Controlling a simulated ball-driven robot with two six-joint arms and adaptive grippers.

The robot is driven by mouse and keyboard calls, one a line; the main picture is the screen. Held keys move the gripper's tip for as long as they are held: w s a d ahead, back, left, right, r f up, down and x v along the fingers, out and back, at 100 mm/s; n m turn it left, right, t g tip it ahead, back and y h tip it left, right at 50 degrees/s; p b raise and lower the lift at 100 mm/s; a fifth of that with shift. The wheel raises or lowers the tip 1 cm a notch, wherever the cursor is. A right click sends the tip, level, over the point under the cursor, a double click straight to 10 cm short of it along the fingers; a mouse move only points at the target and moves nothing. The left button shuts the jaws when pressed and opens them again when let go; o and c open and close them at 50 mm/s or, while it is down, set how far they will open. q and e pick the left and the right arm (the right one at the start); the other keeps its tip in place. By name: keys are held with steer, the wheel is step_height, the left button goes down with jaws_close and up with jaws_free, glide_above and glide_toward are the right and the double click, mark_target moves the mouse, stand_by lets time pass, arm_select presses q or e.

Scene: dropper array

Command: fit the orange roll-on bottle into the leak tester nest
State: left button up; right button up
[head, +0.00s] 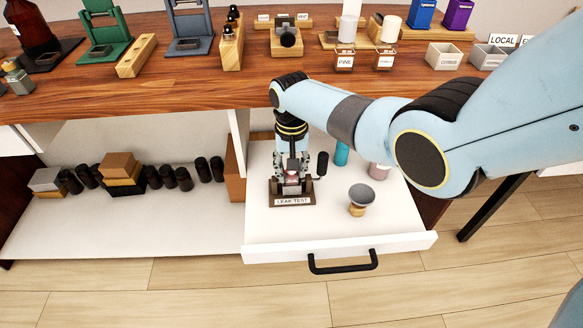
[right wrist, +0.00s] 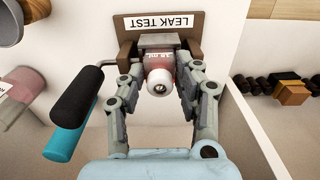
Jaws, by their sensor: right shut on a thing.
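The leak tester (head: 292,199), labelled LEAK TEST, stands in the open drawer; its brown base (right wrist: 128,54) also shows in the right wrist view. My right gripper (head: 291,168) points down over it. In the right wrist view its fingers (right wrist: 160,85) are shut on both sides of a small reddish-orange bottle (right wrist: 161,64) with a pale collar and a ball top. The bottle is upright over the tester's grey nest block (right wrist: 158,40). Its lower end is hidden, so I cannot tell whether it is fully seated. My left gripper is not in view.
The tester's black-handled lever (head: 322,164) sticks out close beside my right gripper. A grey-topped wooden piece (head: 360,200), a teal cylinder (head: 341,153) and a pinkish jar (head: 379,171) share the drawer (head: 330,229). The tabletop edge overhangs behind.

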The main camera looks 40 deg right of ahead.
steer(key=o, duration=1.2)
steer(key=shift+c, duration=0.2)
